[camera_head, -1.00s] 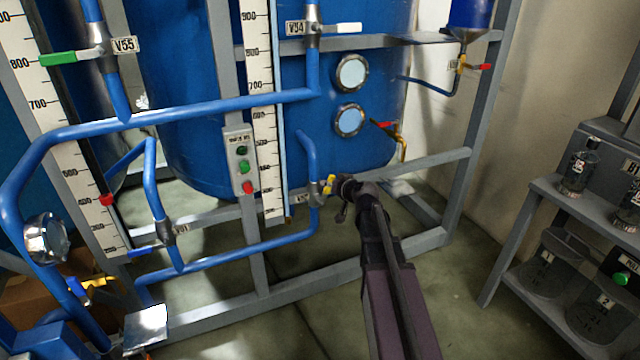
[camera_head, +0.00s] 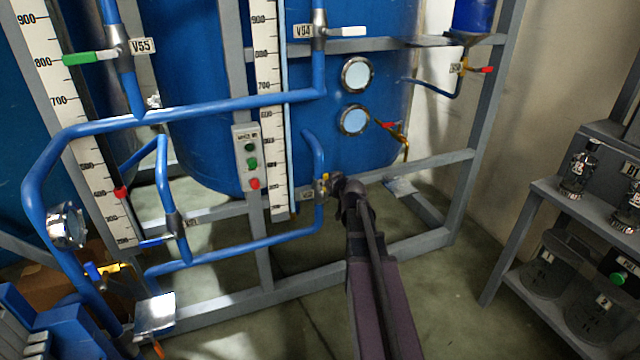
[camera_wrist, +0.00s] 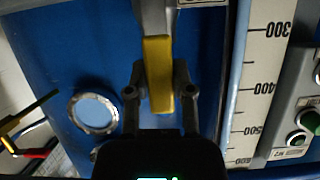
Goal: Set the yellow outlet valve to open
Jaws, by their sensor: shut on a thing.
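The yellow outlet valve handle (camera_wrist: 158,75) shows in the wrist view, between the two fingers of my gripper (camera_wrist: 160,90). The fingers are shut on it, one on each side. In the head view my gripper (camera_head: 332,184) is at the valve body (camera_head: 320,188) on the blue pipe, low in front of the blue tank (camera_head: 300,140). There the yellow handle is mostly hidden by my gripper. In the wrist view the handle extends from the grey valve body (camera_wrist: 155,18) at the top toward my gripper.
A blue pipe (camera_head: 230,248) and grey frame bars (camera_head: 420,168) surround the valve. A button box (camera_head: 247,160) and white scale (camera_head: 268,130) stand to its left. A red-handled valve (camera_head: 395,130) is up right. A shelf with bottles (camera_head: 545,190) stands right; floor between is clear.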

